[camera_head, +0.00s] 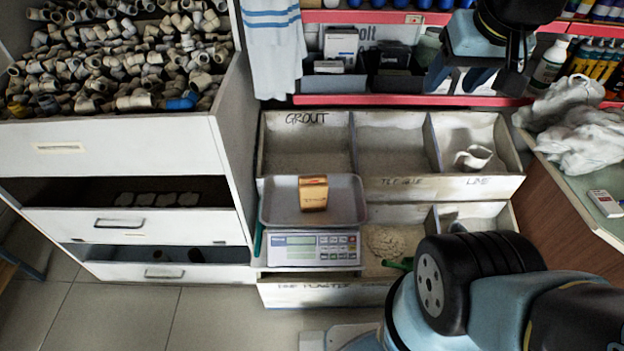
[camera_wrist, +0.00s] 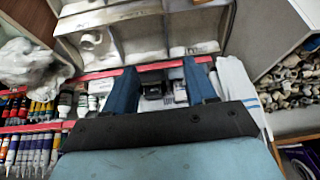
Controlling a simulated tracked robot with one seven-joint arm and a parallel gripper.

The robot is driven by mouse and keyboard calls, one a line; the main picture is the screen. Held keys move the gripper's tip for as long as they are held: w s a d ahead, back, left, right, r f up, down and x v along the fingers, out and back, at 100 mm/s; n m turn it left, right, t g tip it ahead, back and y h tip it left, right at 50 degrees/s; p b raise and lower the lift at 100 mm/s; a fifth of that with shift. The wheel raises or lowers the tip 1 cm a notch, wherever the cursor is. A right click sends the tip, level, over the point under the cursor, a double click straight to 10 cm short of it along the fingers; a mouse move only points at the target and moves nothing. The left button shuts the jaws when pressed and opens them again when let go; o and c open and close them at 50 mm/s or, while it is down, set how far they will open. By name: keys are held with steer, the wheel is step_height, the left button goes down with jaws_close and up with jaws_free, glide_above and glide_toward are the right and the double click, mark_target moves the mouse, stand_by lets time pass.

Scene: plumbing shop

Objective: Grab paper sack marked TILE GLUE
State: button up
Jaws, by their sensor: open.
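A small orange-brown paper sack (camera_head: 313,193) stands upright in the metal pan (camera_head: 346,207) of a white weighing scale (camera_head: 311,249) in the head view. Its marking is too small to read. My gripper (camera_head: 459,80) is high at the upper right, well apart from the sack and in front of the red-edged shelves. In the wrist view my gripper (camera_wrist: 160,82) shows two blue fingers spread wide with nothing between them. The sack is not seen in the wrist view.
A wooden bin (camera_head: 305,150) marked GROUT adjoins other compartments behind the scale. A white jug (camera_head: 474,157) sits in the right one. Drawers with pipe fittings (camera_head: 120,70) stand left. A counter with a white cloth (camera_head: 585,135) is right. The floor at lower left is clear.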

steer(key=shift+o, duration=0.7)
steer(key=shift+w+f, duration=0.15)
steer(key=shift+w, duration=0.2)
steer(key=o, duration=0.6)
steer(key=w+f+g, duration=0.1)
steer(key=w+f, duration=0.1)
steer(key=w, duration=0.1)
steer(key=w+a+f+m+g+y, duration=0.1)
steer(key=w+f+g, duration=0.1)
steer(key=w, duration=0.1)
steer(key=w+a+f+m+g+y, duration=0.1)
steer(key=w+f, duration=0.1)
steer(key=shift+w+f+g, duration=0.1)
steer(key=shift+w+g, duration=0.2)
steer(key=shift+w, duration=0.1)
steer(key=shift+c, duration=0.2)
steer(key=w+a+f+m+g+y, duration=0.1)
steer(key=w+f+m+g+y, duration=0.35)
steer(key=w+f, duration=0.75)
steer(key=m+t+y, duration=0.2)
steer(key=m+y, duration=0.9)
steer(key=y, duration=0.1)
glide_toward(313, 184)
steer(key=shift+t+h, duration=0.25)
steer(key=a, duration=0.3)
steer(key=a+f, duration=0.1)
steer(key=a, duration=0.6)
steer(key=shift+w+f, duration=0.2)
steer(key=shift+w, duration=0.15)
